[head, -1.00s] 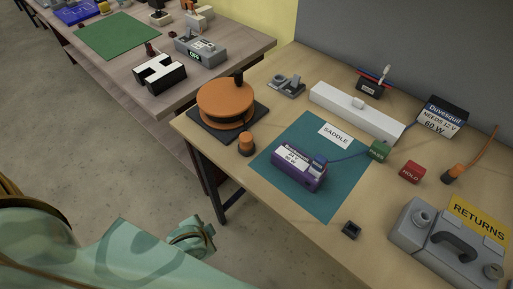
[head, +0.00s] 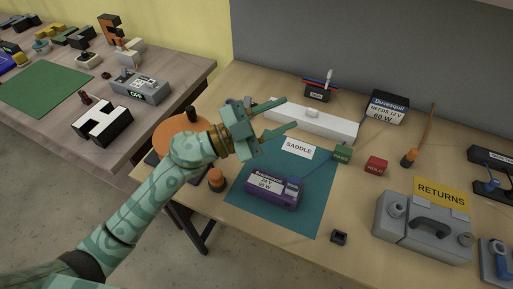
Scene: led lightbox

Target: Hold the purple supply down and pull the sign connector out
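The purple supply (head: 272,189) lies on the teal mat (head: 305,218), with a label on its side. A blue connector (head: 294,185) sits at its right end, and a blue cable runs from there towards the green block (head: 342,152). My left gripper (head: 277,116) is open and empty, above the table behind the supply and left of the white bar. Its fingers point right and are apart from the supply. My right gripper is not in view.
A white bar (head: 313,119) lies at the back. A red HOLD block (head: 376,165), an orange-ended cable (head: 409,157) and a grey RETURNS case (head: 422,226) stand to the right. An orange-capped piece (head: 216,179) stands left of the mat. My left arm partly hides the orange reel (head: 172,133).

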